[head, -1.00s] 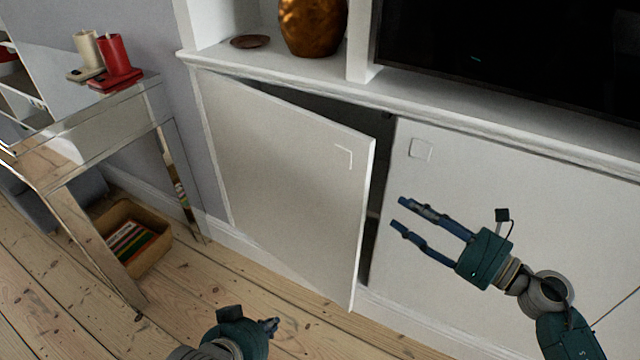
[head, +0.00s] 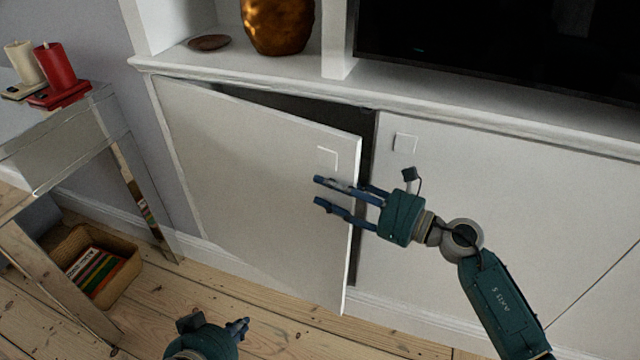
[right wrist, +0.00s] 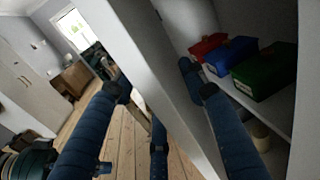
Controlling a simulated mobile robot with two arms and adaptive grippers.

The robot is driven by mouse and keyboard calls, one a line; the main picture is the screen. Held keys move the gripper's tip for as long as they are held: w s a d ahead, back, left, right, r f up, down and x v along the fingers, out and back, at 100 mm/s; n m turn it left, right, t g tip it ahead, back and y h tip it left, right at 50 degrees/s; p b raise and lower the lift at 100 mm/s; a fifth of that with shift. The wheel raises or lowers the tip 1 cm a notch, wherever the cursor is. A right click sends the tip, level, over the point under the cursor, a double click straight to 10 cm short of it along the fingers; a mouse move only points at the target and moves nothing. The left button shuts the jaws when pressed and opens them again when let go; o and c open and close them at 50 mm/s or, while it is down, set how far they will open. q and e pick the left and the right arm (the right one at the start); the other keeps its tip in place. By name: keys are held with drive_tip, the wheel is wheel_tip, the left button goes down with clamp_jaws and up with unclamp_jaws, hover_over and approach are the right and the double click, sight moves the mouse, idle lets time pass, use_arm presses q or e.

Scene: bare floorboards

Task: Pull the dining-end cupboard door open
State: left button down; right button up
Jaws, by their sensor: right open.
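The cupboard door (head: 240,180) is the white left-hand panel. It stands ajar, its free right edge swung out from the frame, with a dark gap behind. A small square pull (head: 328,156) is near its upper right corner. My right gripper (head: 317,190) is open at the free edge, with fingers across the door's front. In the right wrist view the door edge (right wrist: 165,75) passes between the fingers of my gripper (right wrist: 160,88), some outside and some inside the cupboard. I cannot tell if they touch it. My left gripper (head: 241,326) is low, above the floor; its jaw state is unclear.
Inside the cupboard, red (right wrist: 208,45), blue (right wrist: 230,55) and green (right wrist: 264,72) boxes sit on a shelf. A mirrored table (head: 60,130) with candles and a basket (head: 110,275) stand at left. A copper vase (head: 278,25) is above. Floor before the door is clear.

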drive_tip(key=shift+x, duration=1.4)
clamp_jaws()
drive_tip(key=shift+s, duration=0.1)
